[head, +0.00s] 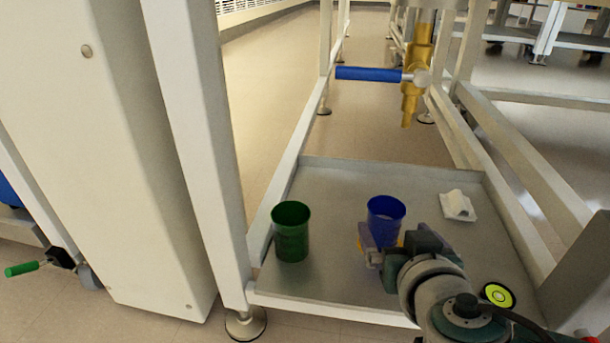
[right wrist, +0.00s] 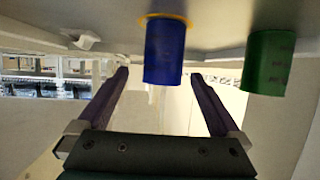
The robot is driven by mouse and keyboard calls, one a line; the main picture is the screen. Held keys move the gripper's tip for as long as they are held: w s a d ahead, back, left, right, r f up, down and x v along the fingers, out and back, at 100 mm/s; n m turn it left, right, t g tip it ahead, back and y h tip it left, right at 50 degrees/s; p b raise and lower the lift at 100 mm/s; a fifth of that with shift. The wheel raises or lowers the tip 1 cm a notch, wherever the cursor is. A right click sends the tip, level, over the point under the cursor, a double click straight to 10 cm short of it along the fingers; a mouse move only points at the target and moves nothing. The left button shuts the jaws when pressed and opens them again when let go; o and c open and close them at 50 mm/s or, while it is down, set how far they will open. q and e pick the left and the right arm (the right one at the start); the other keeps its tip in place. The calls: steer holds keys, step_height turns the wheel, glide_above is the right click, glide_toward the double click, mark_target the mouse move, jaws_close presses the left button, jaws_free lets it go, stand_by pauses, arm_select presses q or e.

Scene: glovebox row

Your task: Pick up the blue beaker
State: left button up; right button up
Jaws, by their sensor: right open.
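The blue beaker (head: 385,212) stands upright on the grey lower shelf tray (head: 335,280), right of the green beaker (head: 291,232). My right gripper (head: 390,234) is open at the near side of the blue beaker and partly hides its lower part. In the right wrist view, which looks upside down, the blue beaker (right wrist: 164,52) shows between and beyond the two spread fingers of the right gripper (right wrist: 160,73). I cannot tell whether they touch it. A yellow-orange ring shows around its base. My left gripper is not in view.
The green beaker (right wrist: 268,62) stands beside the blue one. A white crumpled item (head: 457,205) lies at the back right, and a yellow-and-black round object (head: 497,295) at the near right. Frame posts (head: 195,130) border the shelf. A blue-handled brass valve (head: 368,74) hangs above.

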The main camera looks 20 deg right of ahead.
mark_target(381, 211)
steer(key=b+x, duration=0.3)
steer(key=x, duration=0.3)
steer(key=shift+w+a+r+b, duration=0.15)
steer(key=shift+w+r+b, duration=0.1)
steer(key=shift+b, duration=0.1)
steer(key=shift+s, duration=0.1)
steer(key=c, duration=1.4)
steer(key=shift+r, duration=0.1)
